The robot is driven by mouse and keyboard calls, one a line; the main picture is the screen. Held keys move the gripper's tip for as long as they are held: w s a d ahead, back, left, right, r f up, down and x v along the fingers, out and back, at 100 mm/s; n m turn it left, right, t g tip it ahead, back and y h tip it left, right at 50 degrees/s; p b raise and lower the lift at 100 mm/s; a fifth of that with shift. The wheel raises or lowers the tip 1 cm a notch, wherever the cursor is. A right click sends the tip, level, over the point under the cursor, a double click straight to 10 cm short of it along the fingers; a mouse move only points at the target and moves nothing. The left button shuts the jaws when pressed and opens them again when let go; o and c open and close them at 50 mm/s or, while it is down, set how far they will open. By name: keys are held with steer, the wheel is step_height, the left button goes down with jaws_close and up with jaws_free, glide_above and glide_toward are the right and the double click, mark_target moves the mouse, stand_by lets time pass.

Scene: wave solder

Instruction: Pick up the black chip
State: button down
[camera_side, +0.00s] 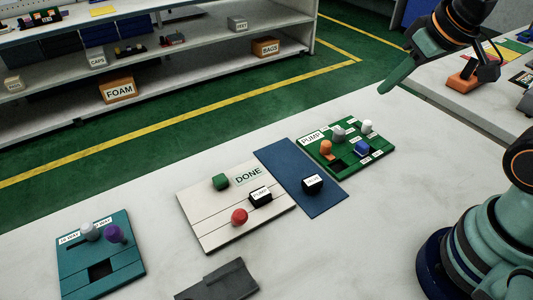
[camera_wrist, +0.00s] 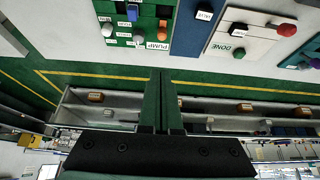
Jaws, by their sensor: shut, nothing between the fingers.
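A black chip (camera_side: 313,184) with a white label sits on the blue mat (camera_side: 272,152); it also shows at the top of the wrist view (camera_wrist: 205,14). Another black labelled block (camera_side: 260,197) sits on the white DONE board (camera_side: 205,232), and shows in the wrist view (camera_wrist: 238,30). My gripper (camera_side: 385,87) is high above the table at the upper right of the side view, well apart from both. In the wrist view its green fingers (camera_wrist: 161,76) are together and empty.
The DONE board also holds a green block (camera_side: 220,182) and a red knob (camera_side: 239,216). A green PUMP board (camera_side: 381,143) carries orange, grey, white and blue parts. A teal board (camera_side: 126,271) and a dark grey object (camera_side: 220,283) lie nearer. Shelves (camera_side: 200,45) stand beyond.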

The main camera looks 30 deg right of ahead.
steer(key=shift+c, duration=2)
jaws_free()
steer(key=n+g, duration=0.6)
steer(key=n, duration=1.2)
glide_above(259, 194)
step_height(259, 194, down, 12)
step_height(259, 194, down, 11)
steer(key=shift+f, duration=0.2)
